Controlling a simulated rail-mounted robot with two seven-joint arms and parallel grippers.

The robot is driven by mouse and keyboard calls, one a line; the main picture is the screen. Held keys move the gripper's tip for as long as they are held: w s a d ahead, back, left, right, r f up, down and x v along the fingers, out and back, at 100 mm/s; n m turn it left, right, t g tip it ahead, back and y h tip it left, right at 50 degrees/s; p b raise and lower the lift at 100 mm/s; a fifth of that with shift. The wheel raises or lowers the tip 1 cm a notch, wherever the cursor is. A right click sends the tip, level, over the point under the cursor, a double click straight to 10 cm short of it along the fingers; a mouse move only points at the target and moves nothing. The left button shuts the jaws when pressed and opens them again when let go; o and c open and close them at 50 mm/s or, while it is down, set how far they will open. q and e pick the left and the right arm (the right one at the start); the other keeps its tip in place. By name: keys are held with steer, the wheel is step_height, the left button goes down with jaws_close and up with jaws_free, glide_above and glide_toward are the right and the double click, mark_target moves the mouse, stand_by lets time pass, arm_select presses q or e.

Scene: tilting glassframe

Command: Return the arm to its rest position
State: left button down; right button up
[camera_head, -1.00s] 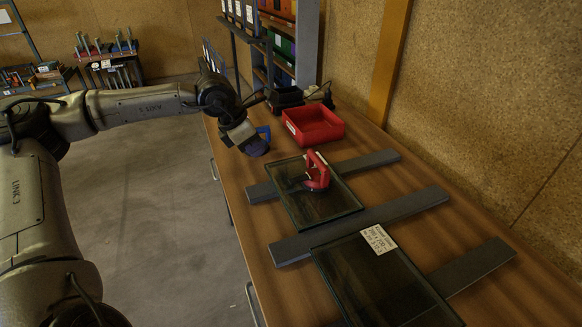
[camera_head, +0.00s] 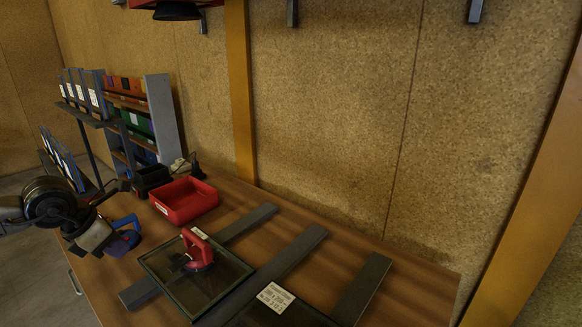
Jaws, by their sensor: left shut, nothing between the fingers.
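My left arm comes in from the left edge, and its left gripper (camera_head: 122,240) is at the table's left edge, left of the glass. The gripper is shut and empty, and is apart from the glass. Blue parts show at its end; I cannot tell whether all of them belong to the gripper. A dark glass pane (camera_head: 212,287) lies on grey bars, with a red suction lifter (camera_head: 203,252) standing on it. A second pane (camera_head: 283,316) with a white label lies at the bottom edge, partly cut off. My right gripper is not in view.
A red bin (camera_head: 185,201) stands behind the lifter, with a black device (camera_head: 152,178) to its left. A shelf rack (camera_head: 160,115) stands at the back left. Grey bars (camera_head: 362,288) lie across the wooden table. Bare table shows at the right.

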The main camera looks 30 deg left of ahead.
arm_select(q)
steer(key=b+x, duration=0.2)
steer(key=x, duration=0.8)
steer(key=shift+f+b, duration=0.2)
steer(key=shift+b, duration=0.2)
steer(key=shift+r, duration=0.1)
